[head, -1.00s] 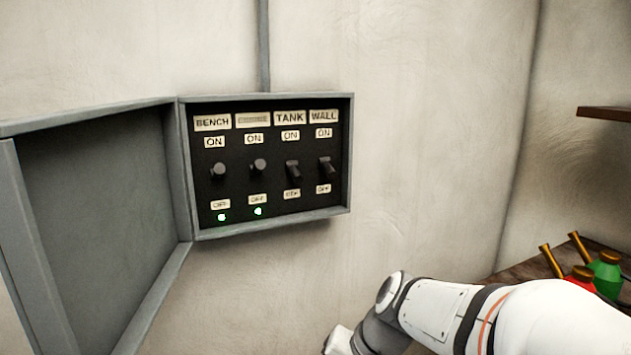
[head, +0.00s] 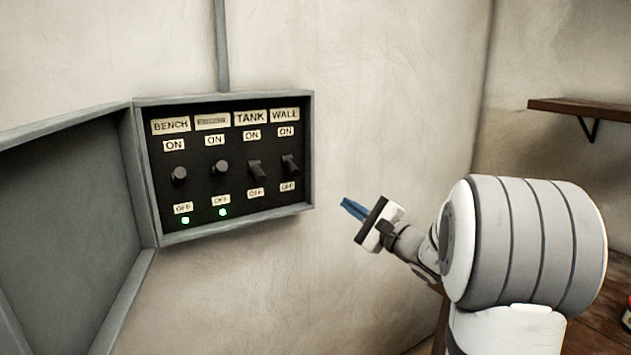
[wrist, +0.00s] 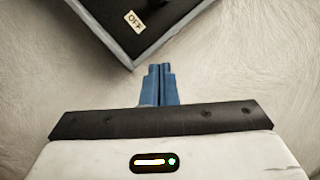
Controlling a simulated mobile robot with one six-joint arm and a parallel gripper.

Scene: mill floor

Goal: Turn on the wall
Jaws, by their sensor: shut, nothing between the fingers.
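The WALL switch (head: 290,164) is the rightmost lever in the grey switch box (head: 310,150) on the wall. It slants downward toward its OFF label, and no green light shows under it. The TANK switch (head: 256,168) beside it slants the same way. The BENCH switch (head: 179,173) and the switch (head: 220,167) with an unreadable label point outward, with green lights lit below. My gripper (head: 347,206), with blue fingers, is shut and empty, right of the box and apart from it. In the wrist view the fingers (wrist: 158,84) point at the box's lower corner and an OFF label.
The box's open door (head: 65,240) hangs out to the left. A brown shelf (head: 580,107) is on the wall at right. A wooden surface (head: 590,310) lies below it. Bare wall is clear to the right of the box.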

